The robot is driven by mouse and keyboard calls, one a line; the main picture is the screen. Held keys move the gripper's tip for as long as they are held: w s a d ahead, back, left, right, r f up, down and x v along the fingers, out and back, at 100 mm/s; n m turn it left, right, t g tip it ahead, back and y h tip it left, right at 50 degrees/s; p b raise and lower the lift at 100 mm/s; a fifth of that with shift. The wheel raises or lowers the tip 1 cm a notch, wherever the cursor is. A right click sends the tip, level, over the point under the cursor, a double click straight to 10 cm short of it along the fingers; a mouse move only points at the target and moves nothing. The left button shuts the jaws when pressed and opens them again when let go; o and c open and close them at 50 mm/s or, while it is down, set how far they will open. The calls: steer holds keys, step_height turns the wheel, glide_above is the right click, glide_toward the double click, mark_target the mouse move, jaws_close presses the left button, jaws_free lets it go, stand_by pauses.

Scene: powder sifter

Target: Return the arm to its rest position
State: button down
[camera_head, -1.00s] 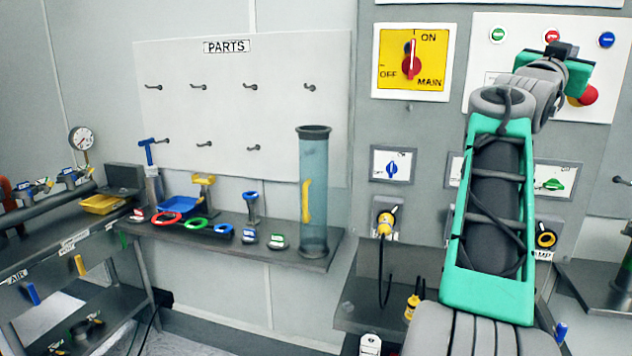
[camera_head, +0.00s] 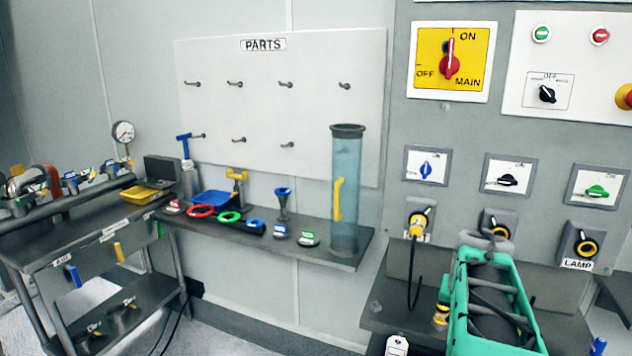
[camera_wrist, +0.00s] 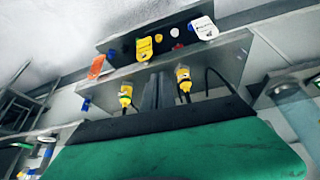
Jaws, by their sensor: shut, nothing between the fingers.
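My arm (camera_head: 490,305) shows in the head view at the lower right, as a green and dark link low in front of the control panel. My gripper is not visible in the head view. In the wrist view, my gripper (camera_wrist: 158,90) shows as two dark fingers side by side above a black and green body. The fingers are shut with nothing held between them. They point toward a grey shelf with yellow plugs (camera_wrist: 183,78) on either side of them, and I cannot tell the distance.
The control panel (camera_head: 455,130) stands behind my arm, with knobs and sockets. A yellow plug (camera_head: 420,222) with a hanging cable is in one socket. A parts shelf (camera_head: 318,250) with a clear tube (camera_head: 345,200) is left of it. A workbench (camera_head: 80,243) stands at far left.

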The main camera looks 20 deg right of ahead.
steer(key=s+a+f+n+g+y, duration=0.15)
steer(key=a+f, duration=0.25)
steer(key=a, duration=0.6)
steer(key=s+a+f+n+y, duration=0.1)
steer(key=a+f+n+y, duration=0.2)
steer(key=a, duration=0.8)
steer(key=w+a+r+n+t+p, duration=0.1)
steer(key=a+n, duration=0.5)
steer(key=a, duration=0.9)
steer(key=shift+w+a+r+t, duration=0.15)
steer(key=shift+a+r+t, duration=0.05)
steer(key=shift+r+t, duration=0.25)
